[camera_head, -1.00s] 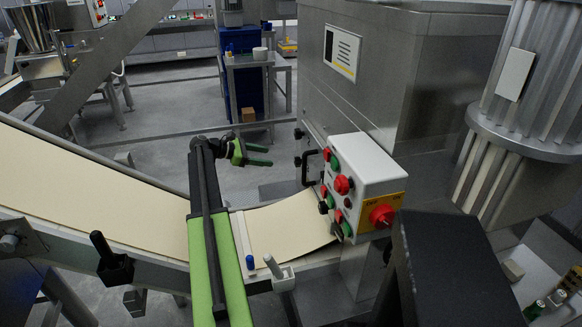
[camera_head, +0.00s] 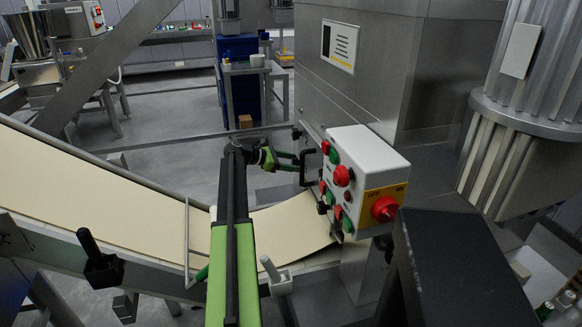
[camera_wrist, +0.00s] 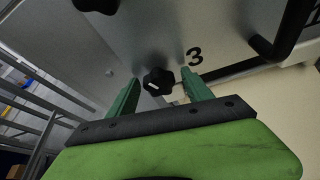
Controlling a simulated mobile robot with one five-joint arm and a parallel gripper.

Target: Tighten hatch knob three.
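In the wrist view, a black lobed hatch knob (camera_wrist: 157,82) sits on the grey metal hatch, beside a printed black 3 (camera_wrist: 194,56). My gripper (camera_wrist: 160,75) is open, its two green fingers on either side of the knob in the picture. I cannot tell whether the fingers touch it. In the head view, my gripper (camera_head: 297,161) is at the hatch side of the steel machine, left of the black hatch handle (camera_head: 307,167); knob three cannot be made out there.
Another black knob (camera_wrist: 97,5) is at the top left of the wrist view. The black handle (camera_wrist: 283,35) is to the right. A control box (camera_head: 362,178) with red and green buttons juts out right of my gripper. A cream conveyor belt (camera_head: 100,190) runs below.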

